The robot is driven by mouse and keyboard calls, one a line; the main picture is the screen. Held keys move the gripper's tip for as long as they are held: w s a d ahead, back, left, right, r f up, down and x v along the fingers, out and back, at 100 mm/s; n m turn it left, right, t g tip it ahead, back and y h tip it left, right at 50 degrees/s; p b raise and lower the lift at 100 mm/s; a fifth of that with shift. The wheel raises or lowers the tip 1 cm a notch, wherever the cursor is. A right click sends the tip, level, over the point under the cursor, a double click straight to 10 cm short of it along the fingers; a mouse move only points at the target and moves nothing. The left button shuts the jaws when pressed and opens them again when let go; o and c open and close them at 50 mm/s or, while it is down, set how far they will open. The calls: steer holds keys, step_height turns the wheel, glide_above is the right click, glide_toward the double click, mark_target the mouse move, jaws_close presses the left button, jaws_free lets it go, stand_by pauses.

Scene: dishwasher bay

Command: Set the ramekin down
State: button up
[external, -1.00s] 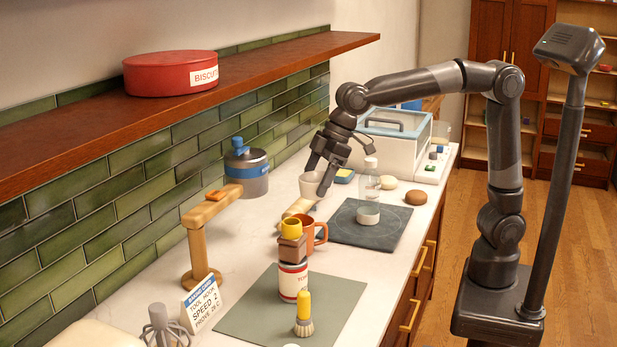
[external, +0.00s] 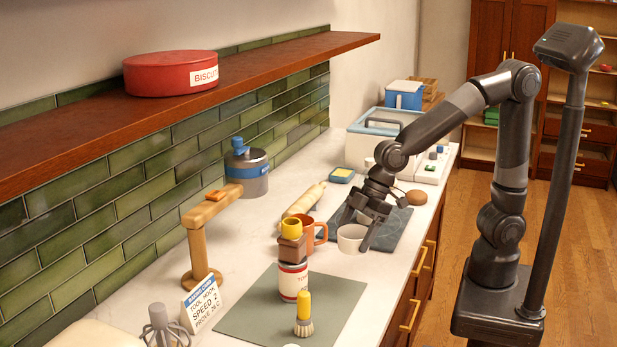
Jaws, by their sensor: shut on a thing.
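The white ramekin (external: 350,239) is held by my gripper (external: 360,225), which is shut on its rim. It looks roughly upright, near the left front part of the dark mat (external: 392,243). I cannot tell whether its base touches the surface or hangs just above it. My gripper and wrist hide much of the mat behind it.
An orange mug (external: 318,233) stands close to the left of the ramekin, beside a rolling pin (external: 304,199). A can (external: 292,282) carries a brown block (external: 291,250) and a yellow cup (external: 291,227).

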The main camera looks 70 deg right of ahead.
steer(key=s+a+f, duration=0.1)
steer(key=a+f, duration=0.1)
steer(key=a, duration=0.1)
steer(key=s+a+f, duration=0.1)
steer(key=a+f, duration=0.1)
steer(key=a, duration=0.1)
steer(key=s+a+f, duration=0.1)
steer(key=a+f, duration=0.1)
steer(key=a, duration=0.2)
steer(key=shift+f, duration=0.1)
steer(key=shift+s+f, duration=0.1)
steer(key=shift+f, duration=1.95)
steer(key=shift+f, duration=0.15)
steer(key=o, duration=1.1)
steer(key=shift+c, duration=0.2)
steer(key=shift+r, duration=0.35)
steer(key=v, duration=1.1)
steer(key=shift+s+r, duration=0.2)
steer(key=shift+d, duration=0.15)
